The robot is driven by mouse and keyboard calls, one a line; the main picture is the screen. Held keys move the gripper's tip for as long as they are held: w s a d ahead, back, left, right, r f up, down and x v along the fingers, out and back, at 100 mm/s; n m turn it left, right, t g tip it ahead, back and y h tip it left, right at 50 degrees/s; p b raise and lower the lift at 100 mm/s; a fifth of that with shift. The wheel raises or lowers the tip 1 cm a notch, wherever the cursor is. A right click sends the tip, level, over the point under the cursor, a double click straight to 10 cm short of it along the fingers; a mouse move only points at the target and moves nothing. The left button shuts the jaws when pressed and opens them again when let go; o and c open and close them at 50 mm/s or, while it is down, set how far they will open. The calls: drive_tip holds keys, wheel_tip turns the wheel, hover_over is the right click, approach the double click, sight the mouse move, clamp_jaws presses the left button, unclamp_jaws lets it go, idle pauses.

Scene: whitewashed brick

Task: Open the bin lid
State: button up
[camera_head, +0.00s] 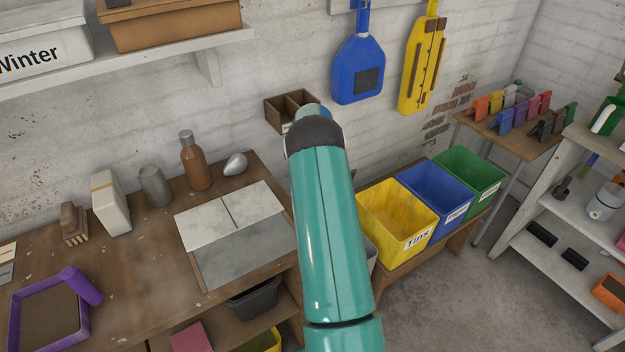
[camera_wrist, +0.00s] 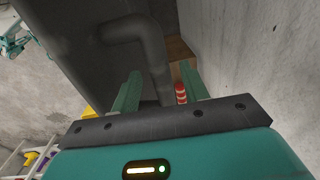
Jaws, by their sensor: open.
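In the head view my teal arm covers the middle and hides the gripper. A yellow bin marked "Tins" (camera_head: 405,243), a blue bin (camera_head: 456,215) and a green bin (camera_head: 487,189) stand in a row right of my arm. These three look open-topped. A pale container edge (camera_head: 371,252) shows beside the yellow bin, mostly hidden by my arm. No closed bin lid can be made out with certainty.
The wooden bench (camera_head: 130,265) at left holds a brown bottle (camera_head: 195,165), a grey cup (camera_head: 154,187) and a pale two-tone panel (camera_head: 245,252). A white shelf unit (camera_head: 575,280) stands at right. The wrist view shows a dark pipe (camera_wrist: 150,45) and a red-and-white striped object (camera_wrist: 181,93).

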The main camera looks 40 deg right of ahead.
wheel_tip(320, 180, up, 12)
drive_tip(key=shift+s+r, duration=0.2)
drive_tip(key=shift+s, duration=0.15)
drive_tip(key=shift+a, duration=0.1)
drive_tip(key=s+a+r+n+t, duration=0.1)
drive_tip(key=s+a+r+n, duration=0.3)
drive_tip(key=a+r, duration=0.75)
drive_tip(key=s+a+r+n+t, duration=0.1)
drive_tip(key=a+r+n, duration=0.55)
drive_tip(key=a, duration=0.75)
drive_tip(key=s+a+r+n+t, duration=0.1)
drive_tip(key=s+a+n+t, duration=0.2)
drive_tip(key=s+a+n, duration=0.7)
drive_tip(key=s+a, duration=0.9)
drive_tip(key=s, duration=0.2)
